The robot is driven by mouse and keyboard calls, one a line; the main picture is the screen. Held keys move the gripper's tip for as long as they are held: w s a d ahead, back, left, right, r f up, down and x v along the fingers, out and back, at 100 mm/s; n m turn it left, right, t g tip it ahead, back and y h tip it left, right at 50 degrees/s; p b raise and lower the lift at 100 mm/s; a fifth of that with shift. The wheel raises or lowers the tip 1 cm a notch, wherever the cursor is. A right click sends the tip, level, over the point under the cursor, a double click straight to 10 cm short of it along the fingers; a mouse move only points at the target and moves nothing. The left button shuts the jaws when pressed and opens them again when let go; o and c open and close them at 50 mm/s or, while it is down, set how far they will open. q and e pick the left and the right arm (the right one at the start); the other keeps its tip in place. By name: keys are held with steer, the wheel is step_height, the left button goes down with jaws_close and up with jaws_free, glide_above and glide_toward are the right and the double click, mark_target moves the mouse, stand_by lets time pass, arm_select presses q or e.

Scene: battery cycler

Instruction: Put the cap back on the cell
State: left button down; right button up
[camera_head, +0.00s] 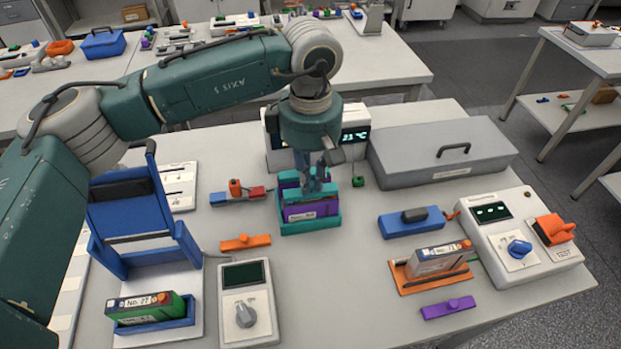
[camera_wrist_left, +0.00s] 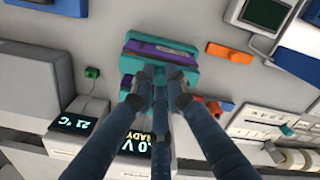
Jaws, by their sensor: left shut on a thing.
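A purple cell (camera_head: 312,211) stands in a teal holder (camera_head: 310,228) in the middle of the table; it also shows in the left wrist view (camera_wrist_left: 165,50). A teal cap (camera_wrist_left: 150,65) lies along the top of the cell. My left gripper (camera_head: 318,185) comes down from above and is shut on the cap at the cell's top. In the left wrist view the fingertips (camera_wrist_left: 160,75) meet there and hide the cap's middle. I cannot tell whether the cap is fully seated. My right gripper is not in view.
An orange knobbed strip (camera_head: 245,242) and a purple one (camera_head: 447,307) lie on the table. A green cell (camera_head: 150,307) sits at front left, a grey cell (camera_head: 440,258) at right. A long grey case (camera_head: 440,150) and a display unit (camera_head: 356,134) stand behind.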

arm_select(q)
steer(key=shift+f+b, duration=0.1)
steer(key=shift+b, duration=0.3)
stand_by(0.8)
steer(key=shift+f+b, duration=0.45)
steer(key=shift+b, duration=0.2)
stand_by(0.4)
stand_by(0.3)
steer(key=c, duration=1.2)
jaws_free()
steer(key=shift+r, duration=0.15)
steer(key=shift+r+p, duration=1.5)
steer(key=shift+r, duration=1.9)
